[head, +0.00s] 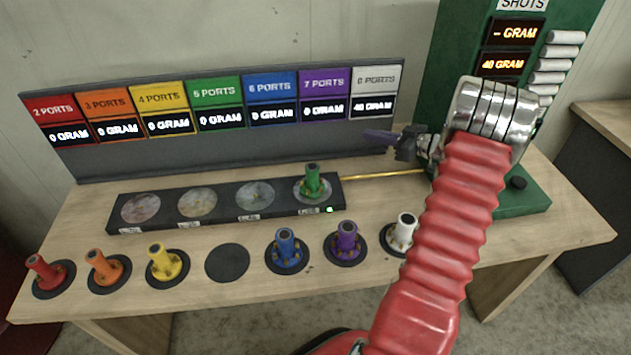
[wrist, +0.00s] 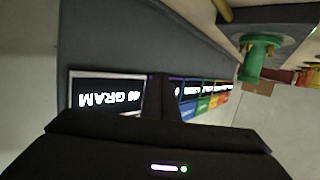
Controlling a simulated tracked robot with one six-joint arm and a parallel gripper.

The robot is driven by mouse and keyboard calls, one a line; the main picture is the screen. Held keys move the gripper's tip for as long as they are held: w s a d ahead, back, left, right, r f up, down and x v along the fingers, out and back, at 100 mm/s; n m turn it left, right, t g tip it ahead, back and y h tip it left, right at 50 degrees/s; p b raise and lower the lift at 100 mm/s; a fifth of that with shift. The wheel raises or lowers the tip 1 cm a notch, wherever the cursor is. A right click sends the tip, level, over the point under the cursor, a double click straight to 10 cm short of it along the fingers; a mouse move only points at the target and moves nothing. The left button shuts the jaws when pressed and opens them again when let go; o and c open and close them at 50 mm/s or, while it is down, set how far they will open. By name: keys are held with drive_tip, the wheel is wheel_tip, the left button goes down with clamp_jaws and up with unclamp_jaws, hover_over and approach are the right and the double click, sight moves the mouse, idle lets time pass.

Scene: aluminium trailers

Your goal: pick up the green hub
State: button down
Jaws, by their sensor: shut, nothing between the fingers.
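The green hub (head: 312,182) stands upright on the rightmost round pad of the long black tray (head: 160,222). In the wrist view the green hub (wrist: 258,60) shows near the upper right, with the picture turned over. My gripper (head: 372,136) is to the right of and behind the hub, near the display board, and apart from it. It is shut with nothing held. In the wrist view its dark body (wrist: 165,140) fills the bottom and its fingers (wrist: 162,98) point toward the display board.
Red (head: 46,272), orange (head: 102,266), yellow (head: 162,262), blue (head: 287,246), purple (head: 345,240) and white (head: 402,230) hubs stand on black discs along the front. One black disc (head: 227,262) is empty. The display board (head: 230,150) stands behind. A green machine (head: 455,60) stands right, with a brass rod (head: 385,175) reaching toward the tray.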

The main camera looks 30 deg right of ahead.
drive_tip(key=s+a+r+g+y, duration=0.1)
drive_tip(key=a+r+g, duration=0.2)
drive_tip(key=a, duration=0.7)
drive_tip(key=s+a+r+g, duration=0.15)
drive_tip(key=a+r, duration=0.25)
drive_tip(key=a, duration=0.6)
drive_tip(key=a+r+g+y, duration=0.1)
drive_tip(key=a+r+g, duration=0.25)
drive_tip(key=a, duration=0.65)
drive_tip(key=s+a+r+m+h, duration=0.1)
drive_tip(key=s+a+m+h, duration=0.1)
drive_tip(key=s+a, duration=0.5)
drive_tip(key=s+a+r+m+h, duration=0.2)
drive_tip(key=s+a+h, duration=0.3)
drive_tip(key=s, duration=0.9)
drive_tip(key=a, duration=0.2)
drive_tip(key=shift+s+a+g, duration=0.2)
drive_tip(key=shift+a+g, duration=0.1)
drive_tip(key=shift+a, duration=0.1)
drive_tip(key=c, duration=2.5)
unclamp_jaws()
